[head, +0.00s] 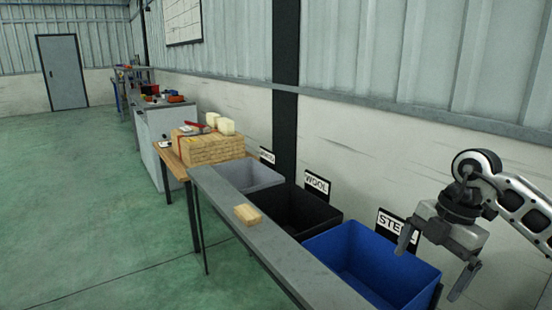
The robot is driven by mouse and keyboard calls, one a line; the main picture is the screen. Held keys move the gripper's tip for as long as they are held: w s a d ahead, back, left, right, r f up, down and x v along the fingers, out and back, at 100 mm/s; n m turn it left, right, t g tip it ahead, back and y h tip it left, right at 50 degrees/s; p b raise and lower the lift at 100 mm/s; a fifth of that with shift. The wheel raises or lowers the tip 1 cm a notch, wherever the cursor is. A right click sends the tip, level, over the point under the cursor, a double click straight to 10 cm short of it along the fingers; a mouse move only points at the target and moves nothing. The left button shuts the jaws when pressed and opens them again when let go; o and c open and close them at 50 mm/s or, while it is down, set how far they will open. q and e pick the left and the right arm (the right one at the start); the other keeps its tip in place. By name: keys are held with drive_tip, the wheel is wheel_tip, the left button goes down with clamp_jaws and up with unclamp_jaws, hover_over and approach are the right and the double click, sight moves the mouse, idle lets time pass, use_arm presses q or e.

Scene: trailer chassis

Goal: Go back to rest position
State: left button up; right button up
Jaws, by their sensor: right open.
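My right gripper (434,264) is open and empty at the right of the head view. Its two fingers are spread wide and hang over the right part of the blue bin (345,262). My right arm comes in from the right edge. My left gripper is out of the picture. A small wooden block (247,214) lies on the long grey bench (262,246), well to the left of my right gripper and apart from it.
A black bin (296,212) labelled WOOL and a grey bin (245,176) stand along the wall. A wooden table (172,157) carries stacked planks (212,149) and pale blocks. A grey cabinet (160,124) is behind. The green floor (90,200) at left is clear.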

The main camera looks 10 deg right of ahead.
drive_tip(key=s+a+f+m+t+y, duration=0.15)
drive_tip(key=a+t+y, duration=0.25)
drive_tip(key=a+y, duration=0.65)
drive_tip(key=s+a+t+y, duration=0.3)
drive_tip(key=a+t+y, duration=0.25)
drive_tip(key=a, duration=0.95)
drive_tip(key=s+d+f+m+t+h, duration=0.2)
drive_tip(key=d+f+m+t+h, duration=0.4)
drive_tip(key=f+m+h, duration=0.8)
drive_tip(key=s+d+f+m+g+h, duration=0.1)
drive_tip(key=s+f+m+g, duration=0.2)
drive_tip(key=s+f, duration=0.6)
drive_tip(key=shift+s+d+f+m+g, duration=0.15)
drive_tip(key=shift+s+d+m+g, duration=0.15)
drive_tip(key=shift+s+g, duration=0.75)
drive_tip(key=shift+w, duration=0.2)
